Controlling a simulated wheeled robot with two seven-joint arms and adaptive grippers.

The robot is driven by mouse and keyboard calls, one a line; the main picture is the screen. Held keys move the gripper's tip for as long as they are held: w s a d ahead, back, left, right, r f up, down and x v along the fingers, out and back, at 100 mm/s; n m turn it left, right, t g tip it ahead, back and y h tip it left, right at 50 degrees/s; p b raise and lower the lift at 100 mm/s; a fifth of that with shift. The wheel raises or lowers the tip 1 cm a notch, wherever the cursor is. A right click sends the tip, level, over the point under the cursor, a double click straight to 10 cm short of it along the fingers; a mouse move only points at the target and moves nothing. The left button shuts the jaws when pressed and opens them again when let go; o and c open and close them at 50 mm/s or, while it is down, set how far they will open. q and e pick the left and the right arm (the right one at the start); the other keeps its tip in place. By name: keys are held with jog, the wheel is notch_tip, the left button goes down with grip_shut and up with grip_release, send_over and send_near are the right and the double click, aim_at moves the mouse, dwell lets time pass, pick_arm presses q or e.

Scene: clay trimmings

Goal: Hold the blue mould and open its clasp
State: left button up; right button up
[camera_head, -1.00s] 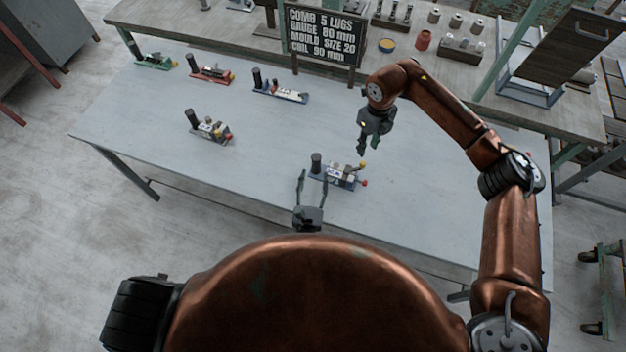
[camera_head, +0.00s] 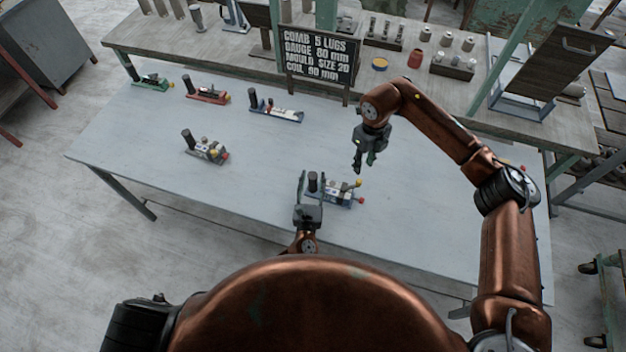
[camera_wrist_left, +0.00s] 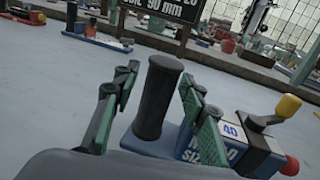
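The blue mould (camera_head: 342,198) lies at the near side of the pale table, with an upright black handle (camera_wrist_left: 158,95), a yellow knob (camera_wrist_left: 288,106) and a red tip (camera_wrist_left: 290,166). In the left wrist view it bears a white label reading 40; other lettering is partly hidden by a finger. My left gripper (camera_head: 311,178) is open, its two green-padded fingers on either side of the black handle with gaps showing. My right gripper (camera_head: 363,165) hangs empty above the table, behind and right of the mould; its finger opening is too small to judge.
Similar devices stand further back: a grey one (camera_head: 207,151), a long blue-based one (camera_head: 277,112), a red one (camera_head: 207,94) and a green one (camera_head: 150,83). A black sign (camera_head: 319,53) stands at the back edge before a cluttered bench. The table's left front is clear.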

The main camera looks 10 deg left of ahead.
aim_at(360, 180)
pick_arm(q)
grip_shut()
dwell(0.3)
pick_arm(e)
jog(key=shift+o, duration=0.6)
notch_tip(360, 180, down, 10)
jog(key=n, duration=1.1)
jog(key=shift+r, duration=0.2)
jog(key=shift+c, duration=0.6)
grip_shut()
